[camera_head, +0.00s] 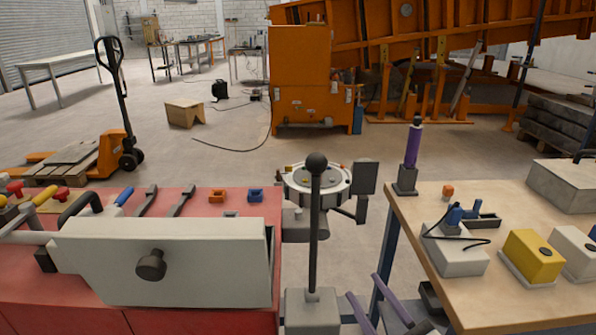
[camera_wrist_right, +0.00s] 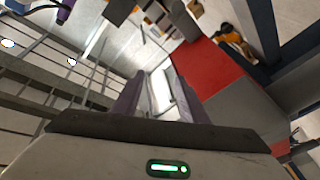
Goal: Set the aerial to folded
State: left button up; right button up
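The aerial appears to be the purple rod with a dark tip (camera_head: 413,146), standing upright in a dark bracket (camera_head: 405,180) at the back left corner of the wooden table. A purple piece with a dark end, perhaps the same rod, shows at the top left of the wrist view (camera_wrist_right: 65,10). My right gripper (camera_head: 372,308) is low at the bottom of the head view, beside the table's left edge, below and apart from the aerial. Its two purple fingers are spread with nothing between them, as the wrist view also shows (camera_wrist_right: 155,95). My left gripper is out of view.
The wooden table (camera_head: 415,215) carries a grey box with a cable (camera_head: 455,250), a yellow box (camera_head: 533,255) and a white box (camera_head: 575,245). A black ball-topped lever (camera_head: 315,220) stands left of my gripper. A red bench (camera_head: 200,205) is at left.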

jog(key=w+a+r+n+g+y+b, duration=0.1)
jog(key=a+r+n+g+y, duration=0.15)
jog(key=r+n+y, duration=0.7)
jog(key=w+a+r+n+g+y, duration=0.1)
jog(key=a+r+n+g+y, duration=0.15)
jog(key=r+n+y, duration=0.65)
jog(key=s+r+n+g+h+b, duration=0.1)
jog(key=s+r+n+g+h, duration=0.2)
jog(key=r+n+g, duration=0.65)
jog(key=s+r+n+g+h+b, duration=0.1)
jog(key=s+r+n+g+h, duration=0.45)
jog(key=n, duration=0.85)
jog(key=a+f+g+y+p, duration=0.1)
jog(key=a+f, duration=0.1)
jog(key=a, duration=0.8)
jog(key=shift+w+a+f+y, duration=0.2)
jog(key=shift+w+y, duration=0.1)
jog(key=shift+w, duration=0.1)
jog(key=shift+c, duration=0.3)
grip_shut()
